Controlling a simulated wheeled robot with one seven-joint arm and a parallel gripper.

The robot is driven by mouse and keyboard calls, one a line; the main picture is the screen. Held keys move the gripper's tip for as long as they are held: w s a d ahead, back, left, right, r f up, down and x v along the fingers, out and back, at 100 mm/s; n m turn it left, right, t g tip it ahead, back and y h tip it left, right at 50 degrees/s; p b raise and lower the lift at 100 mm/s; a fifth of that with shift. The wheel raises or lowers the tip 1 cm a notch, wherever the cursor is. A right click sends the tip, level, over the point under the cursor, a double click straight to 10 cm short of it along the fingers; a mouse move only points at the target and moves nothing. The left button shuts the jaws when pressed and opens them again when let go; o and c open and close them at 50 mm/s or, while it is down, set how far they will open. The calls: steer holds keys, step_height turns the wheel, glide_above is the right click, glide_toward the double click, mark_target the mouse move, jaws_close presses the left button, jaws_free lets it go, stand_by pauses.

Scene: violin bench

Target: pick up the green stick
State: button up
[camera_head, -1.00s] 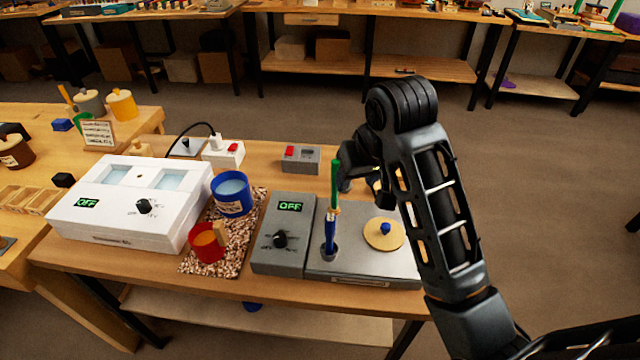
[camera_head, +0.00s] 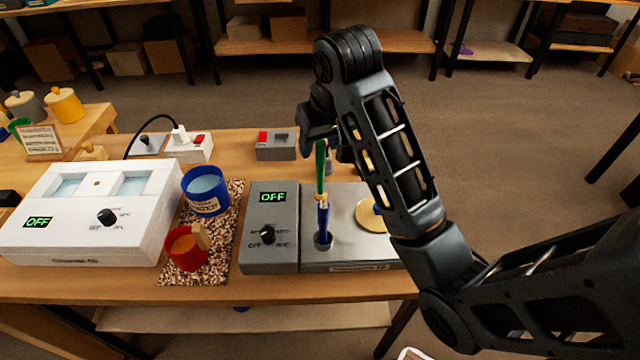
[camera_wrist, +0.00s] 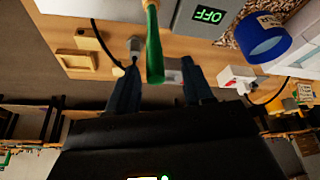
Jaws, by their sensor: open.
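The green stick (camera_head: 320,168) stands nearly upright in the head view. Below its green part are a tan band and a blue lower part, which goes into a small dark cup (camera_head: 323,241) on the grey hotplate device (camera_head: 345,220). In the wrist view the green stick (camera_wrist: 154,50) shows between the two fingers. My gripper (camera_head: 322,138) is at the stick's top end in the head view, partly hidden by my arm. The wrist view shows my gripper (camera_wrist: 160,68) open, with a gap on both sides of the stick.
A grey control box (camera_head: 270,235) reading OFF stands left of the stick. Further left are a blue pot (camera_head: 205,205), a red pot (camera_head: 183,262) and a white bath unit (camera_head: 85,235). A small grey box (camera_head: 276,150) with a red switch stands behind. A tan lid (camera_head: 368,222) lies right.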

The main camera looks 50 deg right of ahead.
mark_target(319, 154)
steer(key=b+x, duration=0.1)
steer(key=x, duration=0.1)
steer(key=b+x, duration=0.2)
steer(key=x, duration=0.1)
steer(key=shift+s+d, duration=0.2)
steer(key=shift+s, duration=0.05)
jaws_close()
